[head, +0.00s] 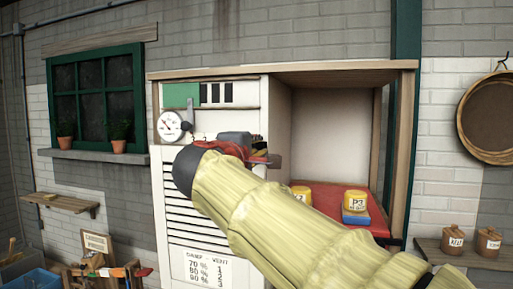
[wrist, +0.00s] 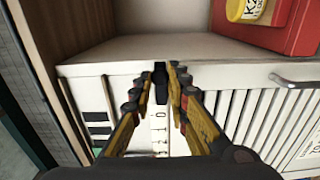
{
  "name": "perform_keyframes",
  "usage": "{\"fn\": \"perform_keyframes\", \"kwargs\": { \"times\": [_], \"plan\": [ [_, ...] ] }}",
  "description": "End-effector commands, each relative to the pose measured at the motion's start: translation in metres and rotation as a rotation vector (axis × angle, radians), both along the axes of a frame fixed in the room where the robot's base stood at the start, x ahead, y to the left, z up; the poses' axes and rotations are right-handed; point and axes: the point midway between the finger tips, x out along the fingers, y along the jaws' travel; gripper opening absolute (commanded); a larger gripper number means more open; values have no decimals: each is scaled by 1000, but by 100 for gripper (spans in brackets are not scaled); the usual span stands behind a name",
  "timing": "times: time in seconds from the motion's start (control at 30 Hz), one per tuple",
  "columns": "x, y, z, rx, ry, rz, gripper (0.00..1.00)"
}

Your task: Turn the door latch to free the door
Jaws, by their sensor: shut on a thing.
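The white slatted door (head: 172,205) is on the left part of the cabinet in the head view, and its slats also show at right in the wrist view (wrist: 245,112). In the head view my gripper (head: 262,160) is at the top right of the door, and my sleeved arm hides the latch. The latch's exact angle is hard to tell.
A gauge (head: 171,126) sits above the door. A metal handle (wrist: 292,79) shows on the door. Crates and tools (head: 105,275) stand at lower left.

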Motion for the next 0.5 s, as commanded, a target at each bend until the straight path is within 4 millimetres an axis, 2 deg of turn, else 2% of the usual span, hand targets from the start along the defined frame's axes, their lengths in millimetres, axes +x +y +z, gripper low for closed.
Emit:
{"fn": "perform_keyframes", "kwargs": {
  "times": [0.47, 0.5],
  "plan": [
    [0, 1, 2, -13, 3, 2, 0],
    [0, 1, 2, -13, 3, 2, 18]
  ]
}}
